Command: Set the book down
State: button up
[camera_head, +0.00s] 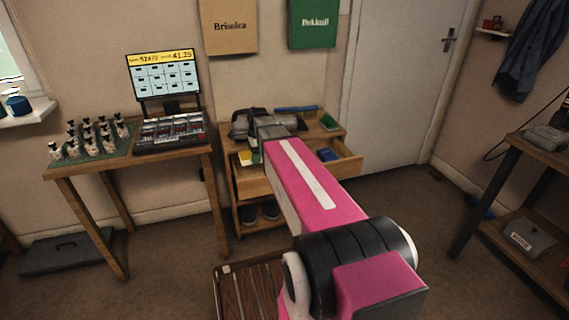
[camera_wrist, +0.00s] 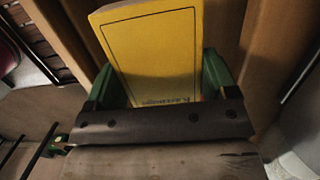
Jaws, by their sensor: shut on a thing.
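A yellow book (camera_wrist: 160,50) with dark lettering near its lower edge fills the middle of the wrist view. My gripper (camera_wrist: 165,85) has green fingers, one at each side of the book, and is shut on it. In the head view a small yellow patch, likely the book (camera_head: 245,158), shows below my dark wrist at the open drawer of the small wooden cabinet (camera_head: 344,166). My pink arm hides much of the drawer. I cannot tell whether the book touches the drawer.
A blue thing (camera_head: 328,155) lies in the drawer's right part. A green thing (camera_head: 330,123) and a blue bar (camera_head: 297,108) lie on the cabinet top. Left is a table (camera_head: 200,163) with bottles and a screen (camera_head: 164,78). A slatted wooden thing (camera_head: 240,290) is in front.

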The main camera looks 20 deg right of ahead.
jog(key=shift+w+f, duration=0.1)
jog(key=shift+f, duration=4.85)
jog(key=shift+f, duration=0.15)
jog(key=o, duration=0.9)
jog(key=shift+o, duration=0.2)
jog(key=shift+d+r, duration=0.3)
jog(key=shift+r, duration=1.75)
jog(key=shift+d+r, duration=0.3)
jog(key=shift+r, duration=1.7)
jog(key=shift+d+r, duration=0.3)
jog(key=shift+r, duration=1.75)
